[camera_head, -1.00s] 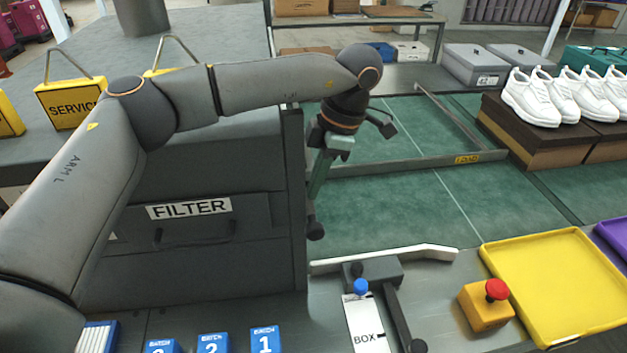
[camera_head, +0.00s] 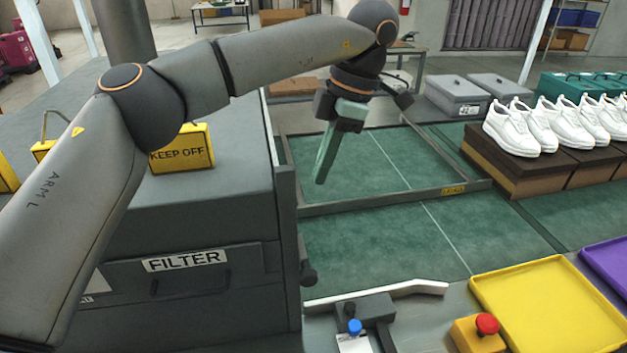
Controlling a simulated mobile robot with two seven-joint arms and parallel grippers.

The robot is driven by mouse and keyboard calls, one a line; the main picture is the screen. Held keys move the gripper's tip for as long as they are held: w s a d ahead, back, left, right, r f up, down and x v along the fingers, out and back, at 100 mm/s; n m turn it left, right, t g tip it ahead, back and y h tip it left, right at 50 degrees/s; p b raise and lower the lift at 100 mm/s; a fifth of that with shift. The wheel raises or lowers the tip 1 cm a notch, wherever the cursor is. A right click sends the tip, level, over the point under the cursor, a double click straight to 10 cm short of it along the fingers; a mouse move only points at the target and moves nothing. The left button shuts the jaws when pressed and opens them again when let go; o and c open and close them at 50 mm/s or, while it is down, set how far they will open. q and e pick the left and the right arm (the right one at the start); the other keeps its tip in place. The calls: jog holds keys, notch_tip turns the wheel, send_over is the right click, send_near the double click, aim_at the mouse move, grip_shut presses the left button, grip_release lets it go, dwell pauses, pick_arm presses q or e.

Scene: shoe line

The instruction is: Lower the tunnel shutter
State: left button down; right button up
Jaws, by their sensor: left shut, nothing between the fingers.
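The grey tunnel housing (camera_head: 235,205) with a FILTER label (camera_head: 185,260) stands at left. An upright grey panel (camera_head: 289,240) edges its belt side, with a dark knob (camera_head: 308,273) low on it. I cannot tell for certain which part is the shutter or how far down it stands. My left gripper (camera_head: 321,181) is shut and empty, its green fingers pointing down over the green belt (camera_head: 430,230), right of the panel's upper part and visibly apart from the knob. My right gripper is out of view.
A grey frame (camera_head: 395,199) lies across the belt. White shoes (camera_head: 510,130) stand on brown boxes at right. In front are a pale guide rail (camera_head: 375,294), a red-topped button box (camera_head: 480,335) and a yellow tray (camera_head: 550,305). A KEEP OFF sign (camera_head: 182,150) sits on the housing.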

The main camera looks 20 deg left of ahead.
pick_arm(q)
jog(key=w+a+r+p, duration=0.4)
jog(key=a+r, duration=0.2)
jog(key=r, duration=0.2)
jog(key=x, duration=0.3)
jog(key=b+x, duration=0.1)
jog(key=x, duration=0.6)
jog(key=shift+w+f, duration=0.2)
jog(key=shift+f, duration=0.05)
jog(key=shift+f+p, duration=0.3)
jog(key=shift+f, duration=1.7)
